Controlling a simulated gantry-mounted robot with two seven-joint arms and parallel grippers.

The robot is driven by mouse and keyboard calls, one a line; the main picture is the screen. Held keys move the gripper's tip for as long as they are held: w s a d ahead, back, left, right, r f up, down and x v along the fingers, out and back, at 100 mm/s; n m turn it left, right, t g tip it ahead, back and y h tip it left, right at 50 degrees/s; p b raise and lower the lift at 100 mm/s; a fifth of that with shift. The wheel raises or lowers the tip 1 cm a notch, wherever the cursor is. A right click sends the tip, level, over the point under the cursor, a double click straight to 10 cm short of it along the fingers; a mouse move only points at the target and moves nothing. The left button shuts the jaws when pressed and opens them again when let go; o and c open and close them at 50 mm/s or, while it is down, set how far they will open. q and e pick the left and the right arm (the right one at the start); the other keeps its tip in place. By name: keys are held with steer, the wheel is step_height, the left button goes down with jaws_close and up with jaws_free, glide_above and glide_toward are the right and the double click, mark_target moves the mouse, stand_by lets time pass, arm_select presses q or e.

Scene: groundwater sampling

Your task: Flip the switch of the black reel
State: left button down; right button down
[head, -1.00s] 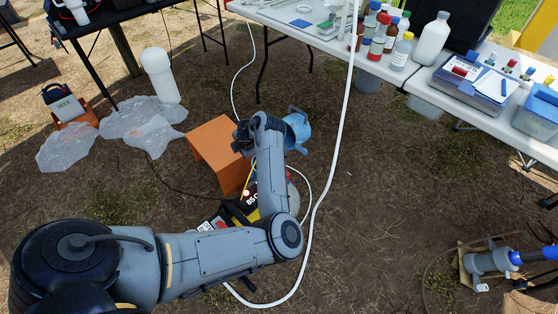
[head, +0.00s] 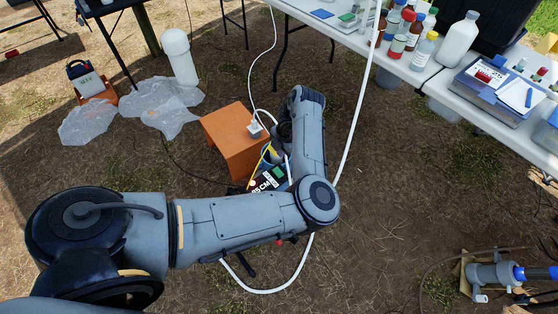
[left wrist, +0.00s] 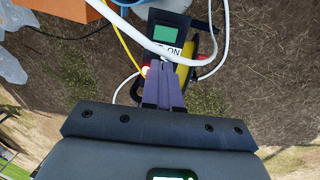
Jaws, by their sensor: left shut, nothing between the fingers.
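The black reel (head: 272,178) stands on the ground beside the orange stool, partly hidden by my left arm in the head view. In the left wrist view its black panel (left wrist: 152,31) has a screen with green on it and a white label reading "ON". A red light (left wrist: 145,71) glows at the panel's lower left, beside my fingertips. My left gripper (left wrist: 163,68) is shut and empty, its tips in front of the panel's lower edge. The switch itself is hidden, and I cannot tell whether the tips touch the reel. My right gripper is out of view.
A white hose (head: 350,130) loops past the reel and crosses the wrist view. The orange stool (head: 222,128) stands close to the reel. A white table (head: 395,66) with bottles is at the upper right. Bare ground lies to the right of the arm.

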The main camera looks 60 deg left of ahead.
arm_select(q)
steer(key=b, duration=0.8)
glide_toward(276, 170)
steer(key=f, duration=0.3)
steer(key=a+f, duration=0.1)
steer(key=f, duration=0.1)
steer(key=shift+a+f+b, duration=0.15)
steer(key=shift+f+b, duration=0.25)
steer(key=shift+f, duration=0.45)
